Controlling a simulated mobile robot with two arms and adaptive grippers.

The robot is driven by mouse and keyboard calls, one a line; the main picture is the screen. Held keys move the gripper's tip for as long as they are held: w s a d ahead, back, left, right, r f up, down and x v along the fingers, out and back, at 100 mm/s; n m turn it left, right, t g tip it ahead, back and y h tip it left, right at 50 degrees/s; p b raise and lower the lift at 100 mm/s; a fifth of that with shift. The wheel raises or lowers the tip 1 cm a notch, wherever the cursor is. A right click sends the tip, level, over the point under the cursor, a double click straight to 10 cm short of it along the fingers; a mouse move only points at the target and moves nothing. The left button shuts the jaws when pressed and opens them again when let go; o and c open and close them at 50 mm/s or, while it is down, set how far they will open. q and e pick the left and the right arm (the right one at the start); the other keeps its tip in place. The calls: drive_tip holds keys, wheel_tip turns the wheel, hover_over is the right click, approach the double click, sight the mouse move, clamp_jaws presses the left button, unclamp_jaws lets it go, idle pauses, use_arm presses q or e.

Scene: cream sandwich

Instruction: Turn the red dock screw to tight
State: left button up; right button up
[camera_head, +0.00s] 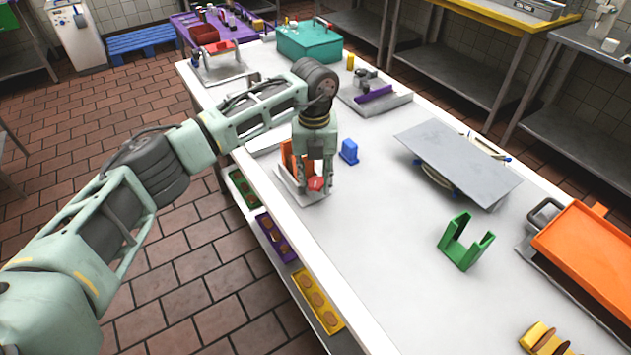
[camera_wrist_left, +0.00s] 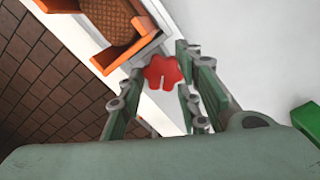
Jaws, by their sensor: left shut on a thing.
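The red dock screw (camera_head: 316,184) is a lobed red knob at the front of a small dock (camera_head: 309,197) with an orange holder (camera_head: 287,155), near the table's left edge. My left gripper (camera_head: 318,180) points down at it from above. In the left wrist view the red screw (camera_wrist_left: 162,72) sits between the far ends of the two fingers, and my left gripper (camera_wrist_left: 158,85) is shut on it. The orange holder (camera_wrist_left: 125,50) lies just beyond, with a brown textured piece in it. The screw's tightness cannot be read. My right gripper is not in view.
A small blue block (camera_head: 349,151) stands right of the gripper. A green U-shaped holder (camera_head: 465,241), a grey plate (camera_head: 458,160) and an orange tray (camera_head: 590,255) lie further right. Coloured trays (camera_head: 318,300) hang along the table's left side. The middle of the white tabletop (camera_head: 385,230) is clear.

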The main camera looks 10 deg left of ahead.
use_arm(q)
drive_tip(key=m+b, duration=0.2)
drive_tip(key=m, duration=0.1)
drive_tip(key=m+b, duration=0.1)
drive_tip(key=shift+a+f, duration=0.15)
drive_tip(key=shift+a, duration=0.15)
drive_tip(key=shift+w+m+b, duration=0.15)
drive_tip(key=shift+m+b, duration=0.55)
drive_tip(key=shift+m, duration=1.1)
drive_tip(key=shift+r, duration=0.2)
drive_tip(key=shift+w, duration=0.1)
drive_tip(key=o, duration=1)
drive_tip(key=shift+r, duration=0.1)
drive_tip(key=shift+o, duration=0.2)
